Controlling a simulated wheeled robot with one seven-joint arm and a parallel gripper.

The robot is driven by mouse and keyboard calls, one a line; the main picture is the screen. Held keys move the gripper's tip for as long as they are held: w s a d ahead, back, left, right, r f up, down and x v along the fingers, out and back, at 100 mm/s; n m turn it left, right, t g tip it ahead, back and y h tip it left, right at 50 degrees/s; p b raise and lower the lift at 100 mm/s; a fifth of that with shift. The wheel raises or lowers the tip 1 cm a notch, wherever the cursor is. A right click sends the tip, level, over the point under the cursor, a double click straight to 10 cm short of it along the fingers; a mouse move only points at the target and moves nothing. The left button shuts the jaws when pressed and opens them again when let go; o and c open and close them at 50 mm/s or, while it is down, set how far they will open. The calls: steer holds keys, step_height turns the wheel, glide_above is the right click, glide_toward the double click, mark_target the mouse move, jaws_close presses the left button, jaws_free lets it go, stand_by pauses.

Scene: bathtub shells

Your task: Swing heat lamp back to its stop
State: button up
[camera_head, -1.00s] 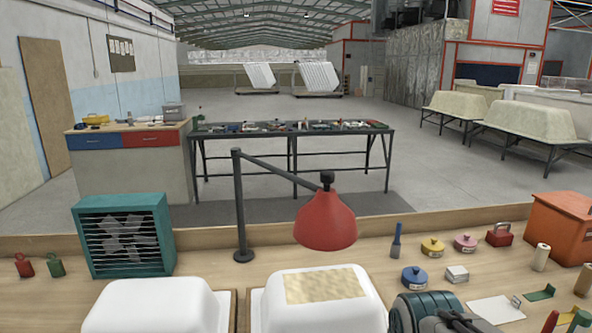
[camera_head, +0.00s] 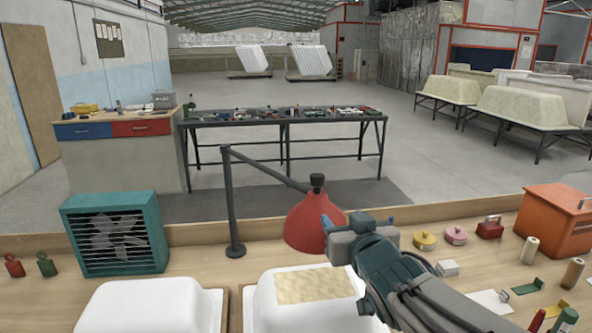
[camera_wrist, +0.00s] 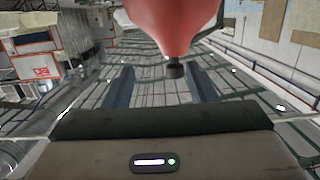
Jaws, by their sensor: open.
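The heat lamp has a red shade (camera_head: 303,225) with a black knob (camera_head: 317,181) on top. It hangs from a dark arm (camera_head: 268,168) on a black post (camera_head: 231,205), left of the shade. My gripper (camera_head: 328,226) is at the shade's right side in the head view; whether it touches cannot be told. In the wrist view my gripper (camera_wrist: 163,82) is open, with its two fingers apart. The red shade (camera_wrist: 172,25) fills the top middle there, and its black knob (camera_wrist: 175,70) appears between the finger lines. Nothing is visibly gripped.
Under the lamp stands a white shell (camera_head: 262,305) with a tan patch (camera_head: 315,286); another white shell (camera_head: 150,308) is left. A teal fan heater (camera_head: 115,235) stands behind. Jars, a red case and an orange box (camera_head: 555,222) crowd the bench's right.

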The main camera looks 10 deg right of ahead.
mark_target(315, 176)
steer(key=shift+n+t+y, duration=0.4)
steer(key=shift+t+y, duration=0.2)
steer(key=shift+t, duration=0.2)
steer(key=w+a+r, duration=0.1)
steer(key=w, duration=0.3)
steer(key=w+a+r+p, duration=0.1)
steer(key=w, duration=0.4)
steer(key=w+r+p, duration=0.1)
steer(key=w, duration=0.3)
steer(key=shift+w+a+r, duration=0.25)
steer(key=shift+w+a, duration=0.15)
jaws_close()
